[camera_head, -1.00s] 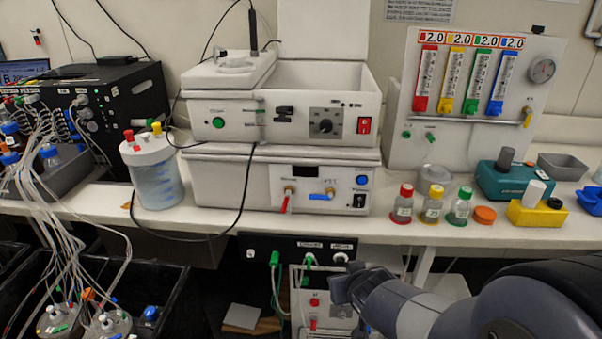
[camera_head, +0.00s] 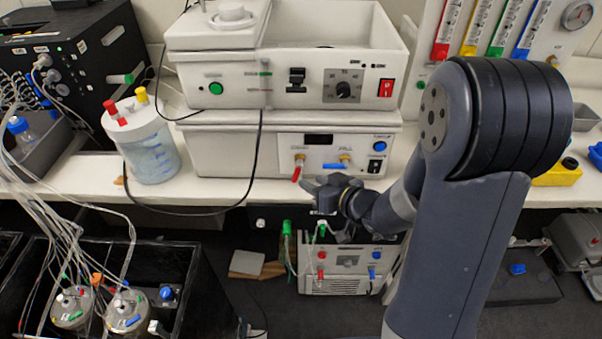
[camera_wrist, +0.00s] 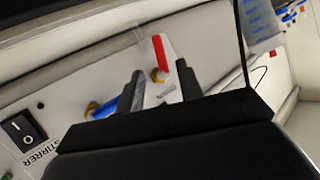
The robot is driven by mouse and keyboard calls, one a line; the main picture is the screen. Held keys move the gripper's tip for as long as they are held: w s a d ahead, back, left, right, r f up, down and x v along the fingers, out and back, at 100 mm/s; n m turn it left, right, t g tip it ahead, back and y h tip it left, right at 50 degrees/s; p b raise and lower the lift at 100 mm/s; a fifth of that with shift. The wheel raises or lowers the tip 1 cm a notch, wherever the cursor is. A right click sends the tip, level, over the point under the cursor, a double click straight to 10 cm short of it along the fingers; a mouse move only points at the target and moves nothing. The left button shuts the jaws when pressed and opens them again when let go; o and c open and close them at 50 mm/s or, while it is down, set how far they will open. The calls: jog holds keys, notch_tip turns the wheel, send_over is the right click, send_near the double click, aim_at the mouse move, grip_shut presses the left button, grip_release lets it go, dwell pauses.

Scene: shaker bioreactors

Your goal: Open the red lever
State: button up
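The red lever (camera_head: 296,173) hangs down, slightly tilted, from a brass valve on the front panel of the lower white unit (camera_head: 225,155). In the wrist view the red lever (camera_wrist: 160,50) shows with its brass fitting just beyond my fingertips, between the lines of the two fingers. My gripper (camera_head: 316,186) is just right of and below the lever in the head view. In the wrist view my gripper (camera_wrist: 160,87) is open, its two dark fingers apart with nothing held. I cannot tell whether a finger touches the lever.
A blue lever (camera_head: 335,166) on a second brass valve is close to my gripper, near the left finger in the wrist view. A black cable (camera_head: 253,165) hangs left of the red lever. The bench edge (camera_head: 225,194) lies below. A capped white vessel (camera_head: 146,140) stands left.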

aim_at(298, 175)
jog(key=x, duration=0.6)
jog(key=shift+w+a+f, duration=0.1)
jog(key=shift+w+a, duration=0.1)
grip_shut()
